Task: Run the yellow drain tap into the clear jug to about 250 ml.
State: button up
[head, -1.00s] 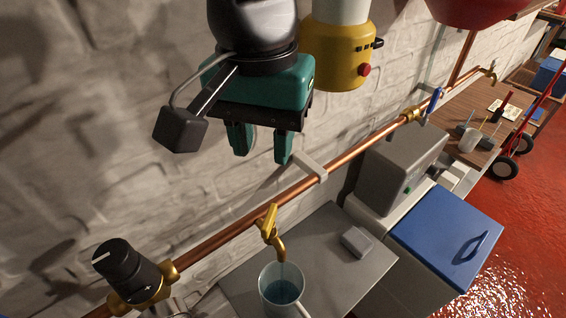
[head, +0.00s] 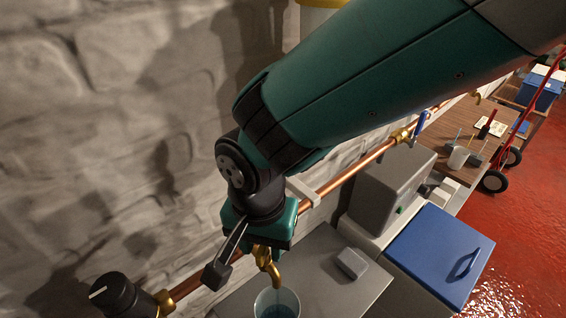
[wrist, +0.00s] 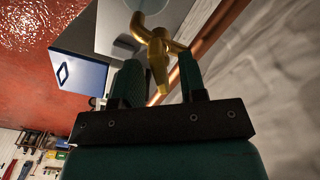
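The brass-yellow drain tap (head: 267,264) sits on the copper pipe, its spout over the clear jug (head: 277,303). Bluish water shows in the jug; the bottom of the frame cuts it off, and I cannot read its level or see a stream. My gripper (wrist: 158,62) is down at the tap. In the wrist view its two fingers stand apart, with the tap's yellow handle (wrist: 158,76) between them. Gaps show beside the handle, so it does not look clamped.
The copper pipe (head: 345,180) runs along the white brick wall. A black knob (head: 120,295) is on its left end. A small grey block (head: 351,263) lies on the grey bench. A grey box (head: 390,185) and a blue-lidded box (head: 437,255) stand to the right.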

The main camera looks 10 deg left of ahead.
grip_shut()
jog(key=m, duration=0.3)
jog(key=shift+m, duration=0.3)
jog(key=shift+m+p, duration=0.35)
jog(key=shift+m, duration=1.35)
grip_release()
